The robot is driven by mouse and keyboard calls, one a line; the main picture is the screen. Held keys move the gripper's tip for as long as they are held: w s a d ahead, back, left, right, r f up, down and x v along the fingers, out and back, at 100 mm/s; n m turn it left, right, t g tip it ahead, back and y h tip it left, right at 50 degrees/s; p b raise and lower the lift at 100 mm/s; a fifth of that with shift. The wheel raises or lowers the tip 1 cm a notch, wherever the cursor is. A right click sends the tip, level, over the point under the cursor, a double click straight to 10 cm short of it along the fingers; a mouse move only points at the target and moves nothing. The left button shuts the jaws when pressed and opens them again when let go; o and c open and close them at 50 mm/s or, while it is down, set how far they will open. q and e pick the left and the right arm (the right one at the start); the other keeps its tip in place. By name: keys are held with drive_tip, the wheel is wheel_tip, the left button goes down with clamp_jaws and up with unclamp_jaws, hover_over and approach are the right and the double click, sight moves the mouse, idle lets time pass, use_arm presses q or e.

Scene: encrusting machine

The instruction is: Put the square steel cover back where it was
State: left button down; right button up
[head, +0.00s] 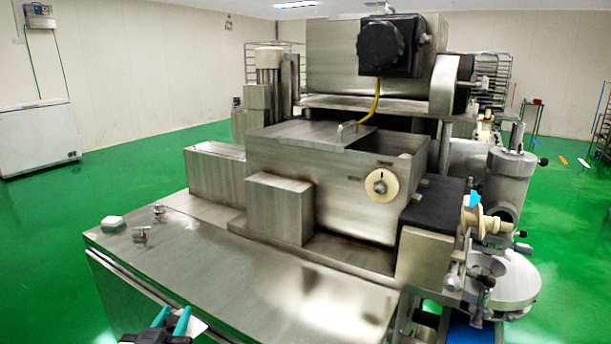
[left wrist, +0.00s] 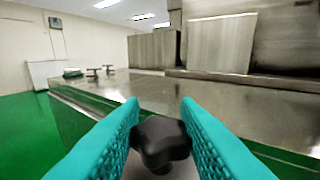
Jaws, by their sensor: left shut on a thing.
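My left gripper (head: 171,320) is at the bottom of the head view, by the near left edge of the steel table. In the left wrist view its teal fingers (left wrist: 160,106) are shut on a black star-shaped knob (left wrist: 162,142). A pale surface (head: 197,326) shows beside the fingers; most of it is hidden, and I cannot tell whether it is the square steel cover. On the machine, a flat steel lid (head: 312,134) with a small loop handle covers the left part of the hopper (head: 345,195). The hopper's right part is open. My right gripper is not in view.
The steel table top (head: 245,290) is largely clear at the front. A small pale box (head: 113,223) and two small metal fittings (head: 140,235) (head: 159,212) stand at its left. A steel block (head: 279,208) stands before the hopper.

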use_arm(q)
drive_tip(key=s+d+f, duration=0.2)
drive_tip(key=s+f, duration=0.2)
drive_tip(key=s, duration=0.3)
drive_tip(key=s+d+f, duration=0.2)
drive_tip(key=s+f, duration=0.2)
drive_tip(key=s, duration=0.3)
drive_tip(key=shift+s+d+f, duration=0.2)
drive_tip(key=shift+s, duration=0.1)
